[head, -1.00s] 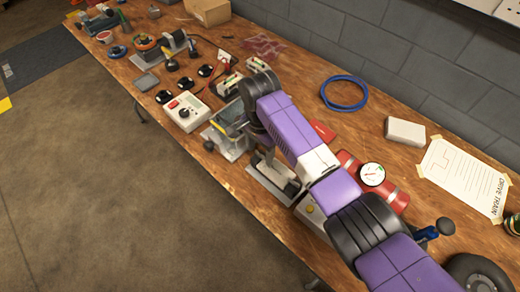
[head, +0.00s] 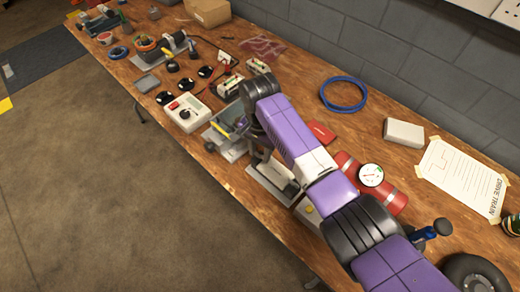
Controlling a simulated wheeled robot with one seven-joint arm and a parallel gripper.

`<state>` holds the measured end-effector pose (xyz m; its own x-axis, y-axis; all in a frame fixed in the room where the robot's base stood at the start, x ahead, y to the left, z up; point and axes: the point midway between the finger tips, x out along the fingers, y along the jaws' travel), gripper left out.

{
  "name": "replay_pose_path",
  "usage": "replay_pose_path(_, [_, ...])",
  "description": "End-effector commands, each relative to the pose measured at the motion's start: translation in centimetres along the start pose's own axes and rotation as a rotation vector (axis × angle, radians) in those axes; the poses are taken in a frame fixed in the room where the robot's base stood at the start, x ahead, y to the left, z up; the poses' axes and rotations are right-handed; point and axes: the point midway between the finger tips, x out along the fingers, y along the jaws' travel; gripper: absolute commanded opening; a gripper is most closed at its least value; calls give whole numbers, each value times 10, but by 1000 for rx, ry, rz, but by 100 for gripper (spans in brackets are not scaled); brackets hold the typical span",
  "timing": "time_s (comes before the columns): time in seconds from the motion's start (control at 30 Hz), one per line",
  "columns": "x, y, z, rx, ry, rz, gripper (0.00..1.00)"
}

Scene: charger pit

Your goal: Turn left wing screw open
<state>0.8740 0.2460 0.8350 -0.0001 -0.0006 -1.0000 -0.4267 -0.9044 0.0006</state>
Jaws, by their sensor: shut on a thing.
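My gripper (head: 233,122) points down and to the left from the dark wrist, small and partly hidden by my arm. It is at a grey metal fixture (head: 232,152) near the table's front edge, with a dark round knob on its left side. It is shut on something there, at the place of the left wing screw. The wing screw itself is too small and too covered to make out, and so is its angle. Another grey plate (head: 262,187) lies just right of the fixture, partly under my arm.
A white control box (head: 186,113) with a red switch stands left of the fixture. A red cylinder with a gauge (head: 371,175) lies right of my arm. A blue cable ring (head: 343,94) and a white block (head: 403,133) lie toward the wall. The floor in front is clear.

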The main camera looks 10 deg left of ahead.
Motion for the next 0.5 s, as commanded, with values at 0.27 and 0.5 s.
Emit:
replay_pose_path(0.27, [-1,0,1,-257,-3,1,0])
replay_pose_path(0.5, [-1,0,1,-485,-3,1,0])
